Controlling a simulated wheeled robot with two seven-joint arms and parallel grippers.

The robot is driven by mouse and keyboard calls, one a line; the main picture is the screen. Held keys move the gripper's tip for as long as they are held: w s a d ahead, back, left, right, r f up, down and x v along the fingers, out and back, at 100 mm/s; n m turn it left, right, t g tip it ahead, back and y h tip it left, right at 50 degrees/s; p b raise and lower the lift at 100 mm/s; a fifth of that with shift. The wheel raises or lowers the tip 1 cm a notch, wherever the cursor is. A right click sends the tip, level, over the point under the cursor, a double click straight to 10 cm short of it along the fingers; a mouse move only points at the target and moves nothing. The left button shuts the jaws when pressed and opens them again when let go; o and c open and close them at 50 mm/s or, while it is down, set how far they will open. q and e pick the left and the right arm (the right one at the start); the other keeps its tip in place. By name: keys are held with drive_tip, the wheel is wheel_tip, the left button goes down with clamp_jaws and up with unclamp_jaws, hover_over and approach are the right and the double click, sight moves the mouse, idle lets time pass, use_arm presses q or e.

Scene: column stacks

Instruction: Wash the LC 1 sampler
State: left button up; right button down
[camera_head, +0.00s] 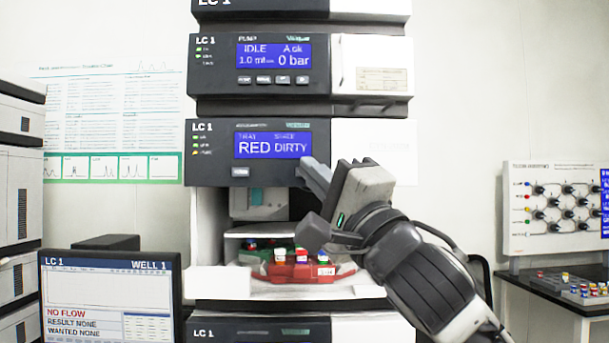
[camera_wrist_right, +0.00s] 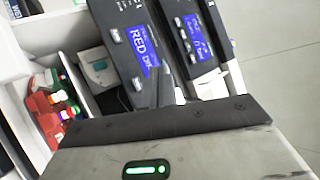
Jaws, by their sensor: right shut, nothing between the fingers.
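The LC 1 sampler (camera_head: 210,165) is the middle module of the stack. Its blue display (camera_head: 273,144) reads tray RED, state DIRTY, and also shows in the right wrist view (camera_wrist_right: 143,62). A button (camera_head: 240,171) sits below and left of the display. The sampler bay is open, with a red tray (camera_head: 290,271) holding several capped vials; the tray also shows in the wrist view (camera_wrist_right: 42,113). My right gripper (camera_head: 308,175) is shut and empty, in front of the panel's lower right edge. I cannot tell whether it touches the panel. My left gripper is out of view.
The pump module (camera_head: 220,80) above reads IDLE, 0 bar. A monitor (camera_head: 110,296) at lower left shows NO FLOW, RESULT NONE. Another stack (camera_head: 20,190) stands at far left. A side table (camera_head: 560,290) with vials and a valve panel (camera_head: 555,208) is at right.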

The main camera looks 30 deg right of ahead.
drive_tip(key=shift+w, duration=0.1)
drive_tip(key=w+d, duration=0.4)
drive_tip(key=w, duration=0.3)
drive_tip(key=shift+w+d+p, duration=0.2)
drive_tip(key=shift+d+p, duration=0.1)
idle(2.1)
drive_tip(key=shift+w+d, duration=0.25)
drive_tip(key=shift+w, duration=0.1)
drive_tip(key=shift+w+d, duration=0.2)
drive_tip(key=shift+w, duration=0.15)
idle(0.6)
idle(0.3)
drive_tip(key=shift+s+a, duration=0.45)
drive_tip(key=shift+s, duration=0.25)
drive_tip(key=shift+s, duration=0.1)
